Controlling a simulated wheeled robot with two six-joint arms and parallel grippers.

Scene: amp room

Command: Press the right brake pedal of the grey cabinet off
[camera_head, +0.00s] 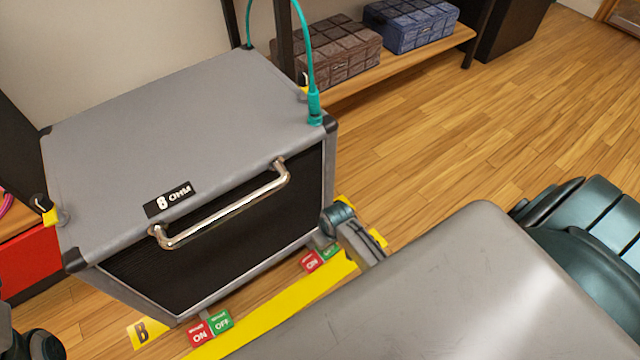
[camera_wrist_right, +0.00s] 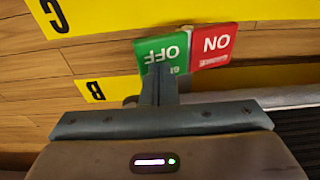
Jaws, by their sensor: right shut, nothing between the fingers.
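The grey cabinet (camera_head: 190,130) stands at left in the head view, with a black front and a chrome handle (camera_head: 225,208). The right pedal, with a red ON half (camera_head: 311,261) and a green OFF half, lies at its front right foot, partly hidden by my right gripper (camera_head: 350,240). In the right wrist view the shut, empty fingertips (camera_wrist_right: 158,72) overlap the near edge of the green OFF half (camera_wrist_right: 155,50); the red ON half (camera_wrist_right: 213,45) is beside it. I cannot tell whether they touch, or which half is down.
A left pedal (camera_head: 210,328) lies at the cabinet's front left foot. A yellow floor strip (camera_head: 290,305) runs before the cabinet. A teal cable (camera_head: 313,75) plugs into its top. A shelf (camera_head: 400,62) holds two boxes behind. Wooden floor (camera_head: 440,140) at right is clear.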

